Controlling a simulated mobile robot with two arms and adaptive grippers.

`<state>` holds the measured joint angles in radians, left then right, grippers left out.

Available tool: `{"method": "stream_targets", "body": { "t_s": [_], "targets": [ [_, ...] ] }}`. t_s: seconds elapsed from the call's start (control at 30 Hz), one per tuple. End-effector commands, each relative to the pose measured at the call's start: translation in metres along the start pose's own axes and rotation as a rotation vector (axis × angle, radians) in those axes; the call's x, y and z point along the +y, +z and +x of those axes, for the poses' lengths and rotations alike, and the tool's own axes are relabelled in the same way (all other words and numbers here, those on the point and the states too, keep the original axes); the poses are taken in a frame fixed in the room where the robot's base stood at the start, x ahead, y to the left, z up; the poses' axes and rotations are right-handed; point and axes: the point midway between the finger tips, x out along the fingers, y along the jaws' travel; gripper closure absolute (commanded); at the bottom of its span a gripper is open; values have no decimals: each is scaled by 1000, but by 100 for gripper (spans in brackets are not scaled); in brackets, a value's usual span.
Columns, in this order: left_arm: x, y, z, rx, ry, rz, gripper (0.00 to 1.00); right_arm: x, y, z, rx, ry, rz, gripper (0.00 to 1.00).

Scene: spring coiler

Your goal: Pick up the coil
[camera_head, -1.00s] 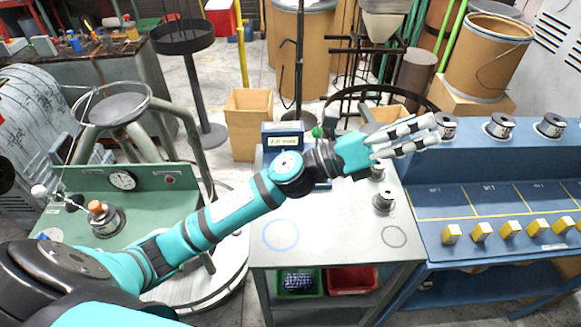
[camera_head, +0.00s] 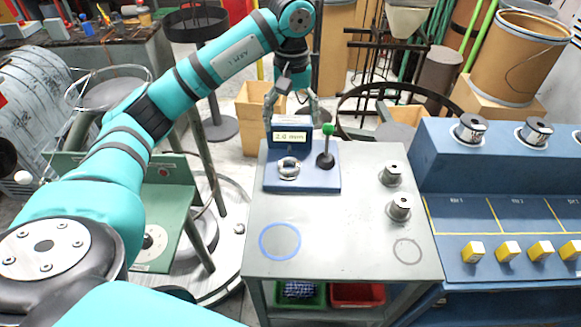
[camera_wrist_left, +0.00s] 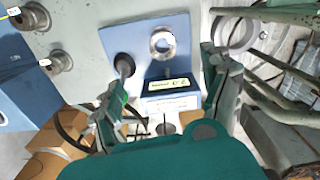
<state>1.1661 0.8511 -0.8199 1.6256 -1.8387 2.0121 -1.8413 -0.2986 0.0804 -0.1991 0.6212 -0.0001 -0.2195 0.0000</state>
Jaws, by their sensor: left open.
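A silver ring-shaped coil (camera_head: 289,169) sits on the blue base of a gauge (camera_head: 325,180), in front of its "2.0 mm" display (camera_head: 291,136). It also shows in the left wrist view (camera_wrist_left: 162,44), at the top centre. My left gripper (camera_head: 294,112) is open and empty. Its fingers point down behind the display, on the far side from the coil. In the left wrist view its two fingers (camera_wrist_left: 163,82) stand spread on either side of the display. My right gripper is not in view.
A green-topped lever (camera_head: 326,146) stands upright beside the coil. Two metal spools (camera_head: 399,207) stand at the grey table's right. The table's front (camera_head: 335,235) is clear except for painted circles. A blue bench (camera_head: 490,215) with spools and yellow blocks stands at the right.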

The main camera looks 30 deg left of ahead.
Motion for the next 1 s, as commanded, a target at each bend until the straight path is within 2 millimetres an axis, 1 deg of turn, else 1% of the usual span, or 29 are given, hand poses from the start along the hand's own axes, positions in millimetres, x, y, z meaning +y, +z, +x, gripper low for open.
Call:
{"method": "stream_targets", "body": {
  "t_s": [0.03,0.1,0.3,0.4,0.57,0.67,0.83,0.9,1.0],
  "targets": [
    [0,1,13,-6,-3,0,19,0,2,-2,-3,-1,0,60],
    [0,2,28,-6,-3,1,19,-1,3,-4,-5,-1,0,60],
    [0,1,69,-6,0,0,19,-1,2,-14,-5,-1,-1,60],
    [1,1,84,-5,2,1,19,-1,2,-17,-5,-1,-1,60],
    [1,0,96,-3,3,0,19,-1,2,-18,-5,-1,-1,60],
    [0,0,103,-5,2,-1,19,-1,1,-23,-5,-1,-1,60],
    [-5,-5,127,-7,1,-1,19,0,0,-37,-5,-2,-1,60],
    [-4,-5,138,-6,3,0,19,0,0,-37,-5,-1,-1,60],
    [-4,-5,146,-4,3,1,19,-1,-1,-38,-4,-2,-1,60]
  ]
}}
